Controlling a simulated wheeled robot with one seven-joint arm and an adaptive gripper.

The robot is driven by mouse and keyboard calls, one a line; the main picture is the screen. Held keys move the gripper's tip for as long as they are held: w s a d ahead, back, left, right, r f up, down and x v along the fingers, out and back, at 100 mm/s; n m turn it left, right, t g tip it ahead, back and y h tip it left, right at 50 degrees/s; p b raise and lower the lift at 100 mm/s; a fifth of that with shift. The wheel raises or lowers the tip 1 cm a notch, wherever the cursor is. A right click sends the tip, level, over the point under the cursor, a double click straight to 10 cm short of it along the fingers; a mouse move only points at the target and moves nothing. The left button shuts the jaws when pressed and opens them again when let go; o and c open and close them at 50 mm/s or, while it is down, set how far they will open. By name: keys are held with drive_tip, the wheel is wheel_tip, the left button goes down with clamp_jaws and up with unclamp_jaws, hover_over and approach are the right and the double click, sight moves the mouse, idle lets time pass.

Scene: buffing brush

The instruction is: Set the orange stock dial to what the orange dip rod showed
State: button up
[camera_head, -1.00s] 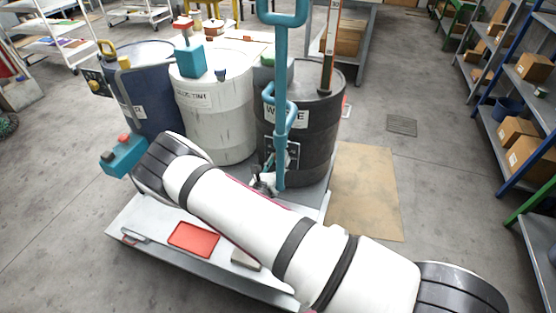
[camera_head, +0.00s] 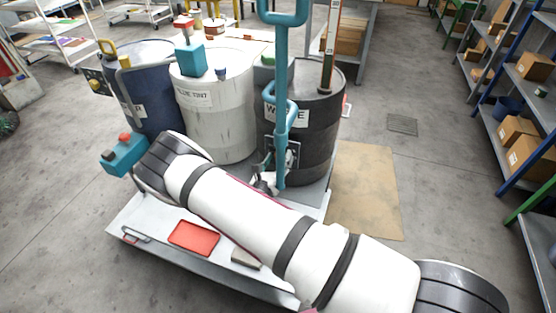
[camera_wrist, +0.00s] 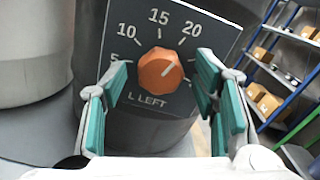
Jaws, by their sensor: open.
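The orange stock dial (camera_wrist: 160,72) sits on a dark plate (camera_wrist: 205,28) marked 5, 10, 15, 20 and "L LEFT" in the wrist view. Its white pointer line aims up and right, roughly toward the 20. My gripper (camera_wrist: 161,82) is open, its teal finger pads to the left and right of the dial with visible gaps. In the head view, my gripper (camera_head: 268,182) is at the front of the black drum (camera_head: 318,150), partly hidden by my arm. A dip rod (camera_head: 330,45) with a pale scale and orange-brown edges stands upright on that drum; its reading is too small to tell.
A teal pump pipe (camera_head: 281,110) rises close in front of the black drum. A white drum (camera_head: 215,115) and a blue drum (camera_head: 150,95) stand to its left. A red tray (camera_head: 194,238) lies on the cart's front.

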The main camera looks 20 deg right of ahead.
drive_tip(key=v, duration=1.2)
idle(0.3)
